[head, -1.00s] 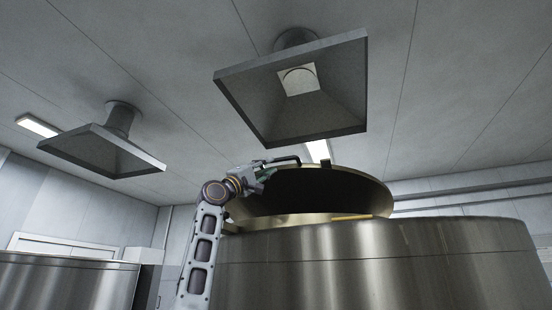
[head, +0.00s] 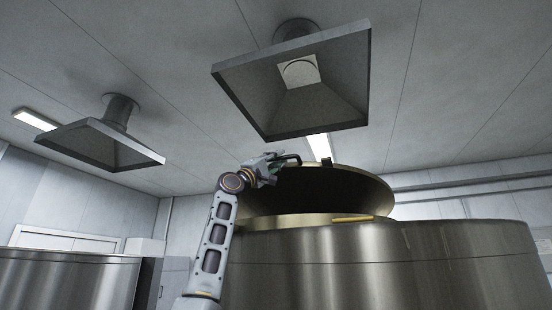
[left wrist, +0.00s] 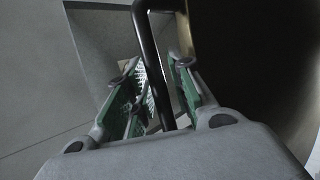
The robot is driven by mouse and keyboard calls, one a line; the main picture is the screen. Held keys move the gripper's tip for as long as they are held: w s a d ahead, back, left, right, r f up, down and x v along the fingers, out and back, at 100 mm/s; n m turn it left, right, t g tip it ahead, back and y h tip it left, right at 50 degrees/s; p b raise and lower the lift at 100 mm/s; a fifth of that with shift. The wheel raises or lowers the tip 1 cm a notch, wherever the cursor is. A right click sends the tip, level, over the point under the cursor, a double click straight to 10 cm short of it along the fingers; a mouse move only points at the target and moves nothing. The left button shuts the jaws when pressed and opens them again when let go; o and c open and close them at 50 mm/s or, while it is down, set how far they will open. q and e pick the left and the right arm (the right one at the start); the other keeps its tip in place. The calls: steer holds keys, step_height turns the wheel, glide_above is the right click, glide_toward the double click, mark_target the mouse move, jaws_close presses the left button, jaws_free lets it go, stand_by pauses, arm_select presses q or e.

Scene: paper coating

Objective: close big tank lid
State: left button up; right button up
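The big steel tank (head: 380,270) stands at the centre right of the head view. Its round lid (head: 340,190) is raised and tilted above the tank top, its dark underside facing me. A black bar handle (head: 292,157) shows at the lid's upper left edge; it also shows in the left wrist view (left wrist: 150,50). My left gripper (head: 272,164) is at this handle. In the left wrist view, the green-padded fingers (left wrist: 160,88) stand on both sides of the bar, with a visible gap on the right. My right gripper is out of view.
A large exhaust hood (head: 300,100) hangs above the tank, and a smaller hood (head: 105,145) hangs at the left. Another steel tank (head: 65,285) stands at the lower left. A yellowish bar (head: 352,219) lies at the tank's top rim.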

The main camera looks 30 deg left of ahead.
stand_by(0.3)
arm_select(q)
jaws_close()
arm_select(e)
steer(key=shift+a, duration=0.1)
arm_select(q)
steer(key=shift+f, duration=0.1)
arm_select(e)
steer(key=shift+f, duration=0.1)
